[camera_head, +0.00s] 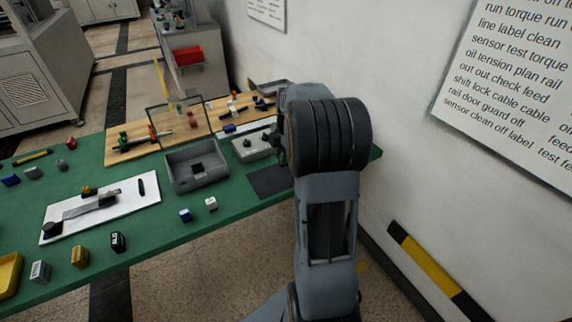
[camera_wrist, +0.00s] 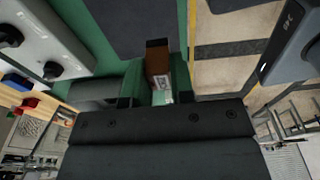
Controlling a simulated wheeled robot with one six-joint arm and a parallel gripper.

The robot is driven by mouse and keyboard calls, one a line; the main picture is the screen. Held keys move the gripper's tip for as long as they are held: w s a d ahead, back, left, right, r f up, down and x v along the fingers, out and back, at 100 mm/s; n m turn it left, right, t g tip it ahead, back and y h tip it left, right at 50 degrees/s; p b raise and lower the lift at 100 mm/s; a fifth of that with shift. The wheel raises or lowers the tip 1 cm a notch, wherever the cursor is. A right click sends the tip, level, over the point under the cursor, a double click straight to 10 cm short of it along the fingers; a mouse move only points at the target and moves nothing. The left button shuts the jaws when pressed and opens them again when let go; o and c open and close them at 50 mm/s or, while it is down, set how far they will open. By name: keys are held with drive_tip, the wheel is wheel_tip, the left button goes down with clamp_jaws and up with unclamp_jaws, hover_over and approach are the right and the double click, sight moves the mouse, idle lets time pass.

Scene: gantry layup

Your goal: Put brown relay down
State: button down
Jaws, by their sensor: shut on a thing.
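The brown relay (camera_wrist: 157,59) shows in the wrist view as a small block with a brown upper part and a pale printed label at its lower end. My gripper (camera_wrist: 159,93) is shut on it. Green table top shows around the relay, and I cannot tell whether the relay touches it. In the head view my arm hides the relay and most of my gripper. A dark flat mat (camera_head: 270,181) lies on the green table (camera_head: 236,198) just left of my arm. The mat also shows at the top of the wrist view (camera_wrist: 125,24).
A grey box with black knobs (camera_head: 252,147) stands behind the mat. A grey open tray (camera_head: 181,185) is left of it. A white board (camera_head: 130,198) with a dark tool and several small blocks lie further left. A wall rises right of the table.

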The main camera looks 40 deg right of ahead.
drive_tip(key=w+d+f, duration=0.1)
drive_tip(key=f, duration=0.1)
drive_tip(key=w+d+f, duration=0.1)
drive_tip(key=f, duration=0.1)
drive_tip(key=w+d+f, duration=0.1)
drive_tip(key=f, duration=0.1)
drive_tip(key=shift+w+d, duration=0.2)
drive_tip(key=shift+f, duration=1.45)
drive_tip(key=shift+f, duration=0.15)
drive_tip(key=c, duration=1)
unclamp_jaws()
